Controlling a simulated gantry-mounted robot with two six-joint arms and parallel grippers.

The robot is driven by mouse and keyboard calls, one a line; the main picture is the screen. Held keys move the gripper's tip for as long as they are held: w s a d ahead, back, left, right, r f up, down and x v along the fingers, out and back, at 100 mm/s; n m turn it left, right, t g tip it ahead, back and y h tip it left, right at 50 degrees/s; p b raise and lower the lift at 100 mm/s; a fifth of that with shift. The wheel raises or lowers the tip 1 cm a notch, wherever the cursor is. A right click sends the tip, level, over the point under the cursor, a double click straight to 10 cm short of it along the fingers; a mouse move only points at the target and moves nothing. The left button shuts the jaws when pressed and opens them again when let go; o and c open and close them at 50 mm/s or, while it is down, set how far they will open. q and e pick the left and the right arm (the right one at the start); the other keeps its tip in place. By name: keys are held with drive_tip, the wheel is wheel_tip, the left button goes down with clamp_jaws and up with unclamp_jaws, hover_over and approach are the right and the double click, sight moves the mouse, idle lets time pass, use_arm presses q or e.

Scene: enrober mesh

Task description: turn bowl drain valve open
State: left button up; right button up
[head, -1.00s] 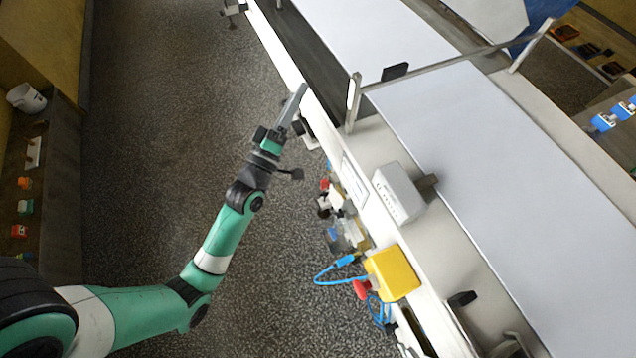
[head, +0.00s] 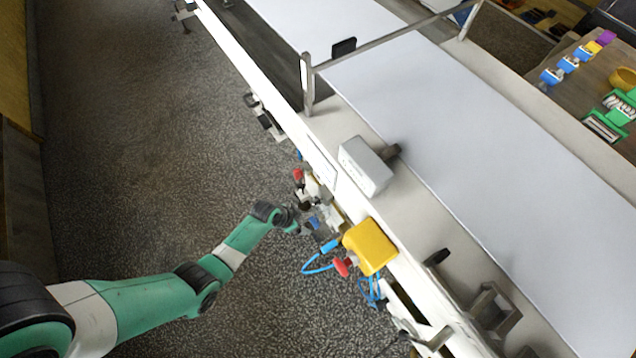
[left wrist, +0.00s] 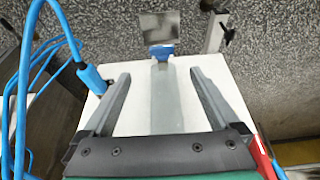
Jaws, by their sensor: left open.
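My left gripper (left wrist: 161,92) is open in the left wrist view, one finger on each side of a grey bar (left wrist: 165,100) with a blue piece (left wrist: 161,51) at its far end. This looks like the drain valve's handle, but I cannot be sure. I cannot tell whether the fingers touch it. In the head view my left arm reaches the cluster of small fittings on the machine's side, where a blue fitting (head: 314,222) shows. The fingers are hard to make out there. My right gripper is not in view.
A yellow box (head: 370,246) with a red button (head: 342,267) and blue cables sits just beyond the fittings. A blue cable (left wrist: 63,30) runs close to the left finger in the wrist view. A grey box (head: 366,165) stands on the conveyor's edge. The floor (head: 150,150) is clear.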

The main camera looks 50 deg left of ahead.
sight(313, 223)
use_arm(q)
drive_tip(key=b+x, duration=0.6)
drive_tip(key=x, duration=0.1)
drive_tip(key=b+x, duration=0.3)
drive_tip(key=shift+w+a+f+b, duration=0.1)
drive_tip(key=shift+a+f+b, duration=0.1)
drive_tip(key=shift+f+b, duration=0.1)
drive_tip(key=shift+w+f+b, duration=0.3)
drive_tip(key=shift+f+b, duration=0.05)
drive_tip(key=shift+f, duration=0.05)
